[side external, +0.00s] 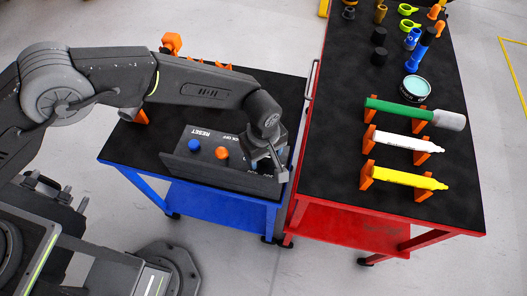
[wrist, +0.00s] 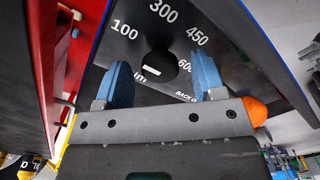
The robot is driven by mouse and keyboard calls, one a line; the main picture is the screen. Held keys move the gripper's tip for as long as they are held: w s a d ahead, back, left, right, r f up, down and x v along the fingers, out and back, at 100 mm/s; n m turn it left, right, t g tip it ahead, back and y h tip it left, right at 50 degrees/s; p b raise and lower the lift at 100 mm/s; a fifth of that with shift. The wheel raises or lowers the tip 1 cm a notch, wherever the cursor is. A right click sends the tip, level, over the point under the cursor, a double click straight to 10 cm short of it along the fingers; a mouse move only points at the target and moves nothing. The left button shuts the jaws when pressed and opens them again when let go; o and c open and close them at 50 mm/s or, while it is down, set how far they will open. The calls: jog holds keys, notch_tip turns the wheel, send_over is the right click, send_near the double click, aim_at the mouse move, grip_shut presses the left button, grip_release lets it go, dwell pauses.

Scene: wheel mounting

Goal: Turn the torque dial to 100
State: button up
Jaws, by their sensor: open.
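The torque dial's black knob (wrist: 160,60) shows in the wrist view, with a short white mark on its lower left side. The printed numbers 100 (wrist: 125,28), 300, 450 and a partly covered 600 curve around it. The white mark does not line up with the 100. My gripper (wrist: 163,76) is open, its two blue fingers apart on either side of the knob, with nothing held. Whether a finger touches the knob cannot be told. In the side view my gripper (side external: 272,165) is over the right end of the dark control panel (side external: 225,178) and hides the dial.
The panel has a blue button (side external: 194,145) and an orange button (side external: 221,153) beside my gripper. It stands on a blue-framed table (side external: 285,92). A red-framed table (side external: 320,185) at right holds markers on orange stands, a green-handled tool and several small parts.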

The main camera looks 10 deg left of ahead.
notch_tip(320, 180, up, 14)
dwell(0.6)
dwell(0.5)
jog(key=s+a+r+m+t+h, duration=0.1)
jog(key=s+a+r+m+t, duration=0.2)
jog(key=a+r, duration=1.75)
jog(key=s+a+m+t, duration=0.1)
jog(key=s+a+m, duration=0.2)
jog(key=s+a, duration=0.4)
jog(key=s+a+f+m+t+y, duration=0.1)
jog(key=s+a+m, duration=0.2)
jog(key=s+a, duration=0.5)
jog(key=shift+a+f+t, duration=0.3)
jog(key=shift+a, duration=0.05)
